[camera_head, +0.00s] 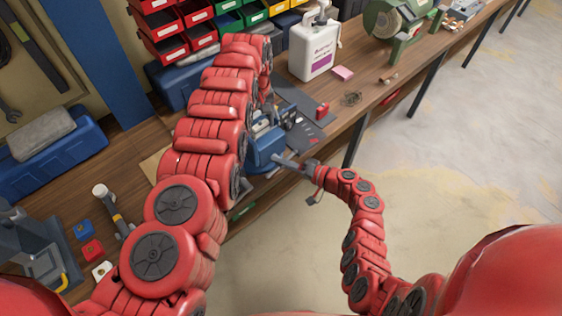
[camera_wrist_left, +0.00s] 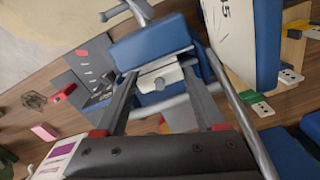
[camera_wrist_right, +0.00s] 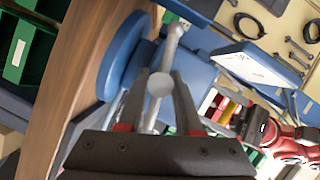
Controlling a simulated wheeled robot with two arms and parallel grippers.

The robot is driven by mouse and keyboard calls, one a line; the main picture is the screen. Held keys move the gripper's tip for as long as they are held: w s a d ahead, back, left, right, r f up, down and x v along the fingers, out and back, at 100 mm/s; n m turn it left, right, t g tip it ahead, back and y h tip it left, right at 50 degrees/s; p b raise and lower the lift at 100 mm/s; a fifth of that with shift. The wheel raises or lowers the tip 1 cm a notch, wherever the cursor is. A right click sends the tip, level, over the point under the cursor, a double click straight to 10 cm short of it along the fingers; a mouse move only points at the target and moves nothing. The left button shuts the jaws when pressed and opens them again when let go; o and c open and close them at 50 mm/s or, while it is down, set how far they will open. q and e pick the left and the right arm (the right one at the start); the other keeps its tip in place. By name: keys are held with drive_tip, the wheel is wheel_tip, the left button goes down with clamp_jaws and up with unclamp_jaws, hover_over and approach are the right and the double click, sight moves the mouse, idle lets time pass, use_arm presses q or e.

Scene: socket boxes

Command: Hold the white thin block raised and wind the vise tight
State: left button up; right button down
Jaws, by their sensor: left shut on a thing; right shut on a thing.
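The blue vise (camera_head: 264,148) stands at the bench's front edge, partly hidden behind my left arm in the head view. In the left wrist view, the white thin block (camera_wrist_left: 155,77) is at the vise's blue jaw (camera_wrist_left: 150,45). My left gripper (camera_wrist_left: 160,76) is shut on the block, one finger at each side. How far the block is raised cannot be told. My right gripper (camera_head: 302,166) is at the front of the vise, shut on its grey handle (camera_wrist_right: 173,38). The handle's round knob (camera_wrist_right: 160,84) shows between the fingers in the right wrist view (camera_wrist_right: 161,78).
A white jug (camera_head: 313,52), a pink block (camera_head: 343,73) and a green grinder (camera_head: 400,20) stand farther along the bench. Red bins (camera_head: 165,25) are behind. A hammer (camera_head: 112,208) and small coloured blocks (camera_head: 92,250) lie at left. Open floor lies in front.

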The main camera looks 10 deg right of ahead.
drive_tip(key=shift+d+f+m+y, duration=0.1)
drive_tip(key=shift+m+y, duration=0.4)
drive_tip(key=shift+m, duration=0.5)
drive_tip(key=c, duration=0.6)
unclamp_jaws()
drive_tip(key=f+v, duration=0.1)
drive_tip(key=v, duration=1.1)
drive_tip(key=shift+r, duration=0.35)
drive_tip(key=shift+s, duration=0.1)
